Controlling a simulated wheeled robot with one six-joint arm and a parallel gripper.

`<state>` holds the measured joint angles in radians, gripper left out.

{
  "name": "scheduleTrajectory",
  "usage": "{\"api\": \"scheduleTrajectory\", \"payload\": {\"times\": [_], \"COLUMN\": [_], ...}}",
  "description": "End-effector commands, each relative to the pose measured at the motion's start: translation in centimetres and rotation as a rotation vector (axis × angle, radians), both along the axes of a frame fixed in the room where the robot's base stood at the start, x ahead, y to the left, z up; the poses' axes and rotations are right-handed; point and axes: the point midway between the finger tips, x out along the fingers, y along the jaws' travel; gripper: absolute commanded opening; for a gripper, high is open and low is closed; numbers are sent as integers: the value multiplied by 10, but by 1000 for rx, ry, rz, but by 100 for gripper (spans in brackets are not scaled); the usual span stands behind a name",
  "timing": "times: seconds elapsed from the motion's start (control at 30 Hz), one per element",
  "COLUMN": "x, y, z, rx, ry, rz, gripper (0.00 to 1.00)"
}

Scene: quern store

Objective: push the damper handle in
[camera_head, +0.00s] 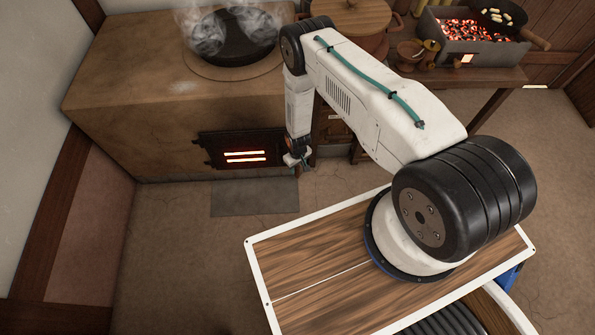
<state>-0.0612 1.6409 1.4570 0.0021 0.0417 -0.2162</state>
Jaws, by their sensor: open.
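A brown clay stove (130,95) stands at the left, with a black pan (238,45) steaming on its top. Its dark iron fire door (222,150) shows two glowing slots low on the front face. My gripper (298,160) hangs down at the right end of the stove front, right of the fire door. It is small in the picture; its jaws are open and nothing shows between them. I cannot make out the damper handle; my arm covers part of the stove's right end. Whether my gripper touches the stove I cannot tell.
A grey plate (255,198) lies on the floor before the fire door. Right of the stove stand a lidded pot (350,18) and a brazier of glowing coals (470,38) on a wooden table (495,76). Floor (175,240) is clear at the front left.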

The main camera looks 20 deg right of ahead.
Motion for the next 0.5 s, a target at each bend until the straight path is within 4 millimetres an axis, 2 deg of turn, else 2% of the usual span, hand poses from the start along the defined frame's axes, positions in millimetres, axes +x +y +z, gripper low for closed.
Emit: {"api": "scheduleTrajectory", "payload": {"times": [0.1, 0.23, 0.5], "x": [-1, -1, -1], "y": [0, 0, 0], "z": [-21, -37, -49], "rx": [0, 0, 0], "ry": [1, 1, 2], "rz": [0, 0, 0], "gripper": [43, 43, 43]}}
